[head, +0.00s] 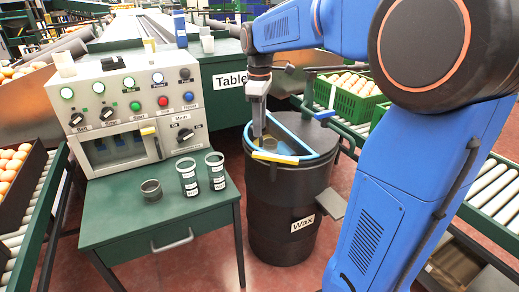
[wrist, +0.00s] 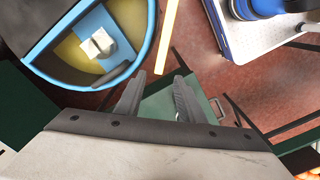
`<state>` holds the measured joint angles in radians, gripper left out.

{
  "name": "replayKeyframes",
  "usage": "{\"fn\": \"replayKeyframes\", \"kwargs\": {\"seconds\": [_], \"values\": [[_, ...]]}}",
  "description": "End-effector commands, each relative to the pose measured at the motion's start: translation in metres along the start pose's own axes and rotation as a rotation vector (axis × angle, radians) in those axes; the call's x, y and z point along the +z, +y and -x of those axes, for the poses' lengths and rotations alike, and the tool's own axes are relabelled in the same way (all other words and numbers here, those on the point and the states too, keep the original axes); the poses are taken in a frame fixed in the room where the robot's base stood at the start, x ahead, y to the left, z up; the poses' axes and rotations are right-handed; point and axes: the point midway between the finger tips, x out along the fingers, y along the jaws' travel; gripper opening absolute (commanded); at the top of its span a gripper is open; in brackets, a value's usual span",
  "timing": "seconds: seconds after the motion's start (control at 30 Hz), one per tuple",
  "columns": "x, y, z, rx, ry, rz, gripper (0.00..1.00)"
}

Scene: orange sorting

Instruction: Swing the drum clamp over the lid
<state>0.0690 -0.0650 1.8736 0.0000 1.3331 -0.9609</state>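The black drum (head: 285,225) labelled "Wax" stands right of the green table. Its top has a blue rim (head: 325,140) with a straight blue edge, and an opening with yellowish contents. In the wrist view the blue rim (wrist: 42,72) is at upper left, with a pale block (wrist: 98,43) inside. A yellow bar (head: 275,157) lies at the drum's front edge; it also shows in the wrist view (wrist: 168,35). I cannot tell for certain which part is the clamp. My gripper (head: 257,132) points down over the drum's left side. Its fingers (wrist: 158,98) are apart and empty.
A grey plate (head: 331,204) juts from the drum's right side.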

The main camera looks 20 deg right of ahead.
Motion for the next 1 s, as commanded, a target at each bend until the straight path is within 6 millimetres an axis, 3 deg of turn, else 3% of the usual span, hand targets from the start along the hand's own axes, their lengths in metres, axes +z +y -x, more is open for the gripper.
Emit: {"fn": "replayKeyframes", "kwargs": {"seconds": [0.3, 0.5, 0.7, 1.0], "values": [[0.001, -0.001, -0.057, -0.002, -0.001, 0.000, 0.35], [0.000, 0.000, -0.083, -0.002, -0.001, 0.000, 0.35], [0.000, -0.001, -0.095, -0.001, 0.000, 0.000, 0.35], [0.000, 0.000, -0.097, 0.000, 0.000, 0.000, 0.35]]}}
